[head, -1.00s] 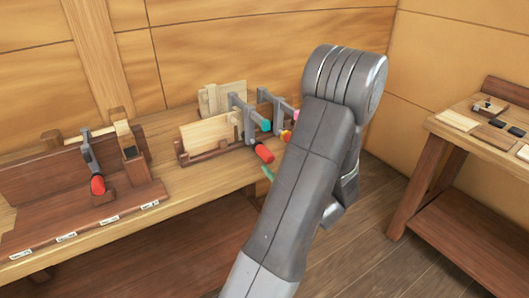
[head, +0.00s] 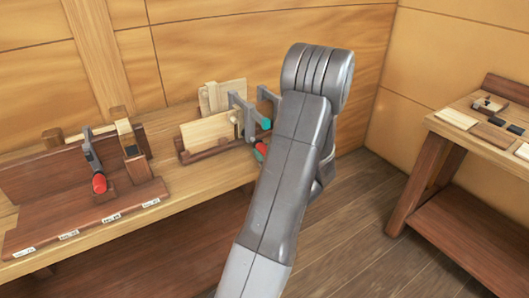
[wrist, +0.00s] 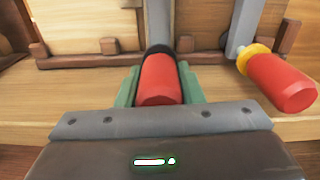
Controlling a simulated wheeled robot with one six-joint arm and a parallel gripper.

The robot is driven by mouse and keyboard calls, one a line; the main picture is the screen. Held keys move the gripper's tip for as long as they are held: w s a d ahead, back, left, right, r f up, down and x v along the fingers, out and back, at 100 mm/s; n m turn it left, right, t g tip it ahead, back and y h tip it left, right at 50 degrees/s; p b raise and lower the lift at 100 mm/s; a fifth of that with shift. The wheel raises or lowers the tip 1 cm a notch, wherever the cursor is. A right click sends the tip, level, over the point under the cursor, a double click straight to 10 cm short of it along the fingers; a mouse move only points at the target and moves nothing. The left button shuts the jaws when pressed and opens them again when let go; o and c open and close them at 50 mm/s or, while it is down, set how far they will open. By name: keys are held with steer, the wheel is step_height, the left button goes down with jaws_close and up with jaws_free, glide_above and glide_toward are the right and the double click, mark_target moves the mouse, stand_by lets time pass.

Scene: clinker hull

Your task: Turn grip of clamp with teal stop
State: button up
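The clamp with the teal stop (head: 264,124) stands at the board rack on the bench in the head view. Its red grip (head: 262,150) is partly behind my arm. In the wrist view a red grip (wrist: 160,80) with a black collar, apparently the same one, lies between the two green fingers of my gripper (wrist: 160,88). One finger is on each side, very close to it. I see no clear gap, but cannot tell whether they press on it. The head view hides my gripper behind my arm.
A second red grip (wrist: 278,82) with a yellow collar is close on the right in the wrist view. Another clamp with a red grip (head: 99,183) stands on a labelled rack (head: 85,222) at the left. A side table (head: 470,125) stands at the right.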

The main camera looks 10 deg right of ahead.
steer(key=shift+c, duration=1.2)
steer(key=shift+f+n+b, duration=0.15)
steer(key=shift+n+b, duration=0.25)
steer(key=shift+b, duration=0.3)
steer(key=shift+f+n+b, duration=0.15)
steer(key=shift+n+b, duration=0.35)
steer(key=shift+b, duration=0.65)
steer(key=n+b, duration=0.1)
steer(key=b, duration=0.2)
steer(key=shift+f+n, duration=0.1)
steer(key=shift+n, duration=0.2)
steer(key=n+b, duration=0.4)
steer(key=b, duration=0.3)
steer(key=shift+r, duration=0.2)
steer(key=shift+r+n+b, duration=0.15)
steer(key=shift+n+b, duration=0.45)
steer(key=shift+b, duration=0.3)
steer(key=shift+r, duration=0.15)
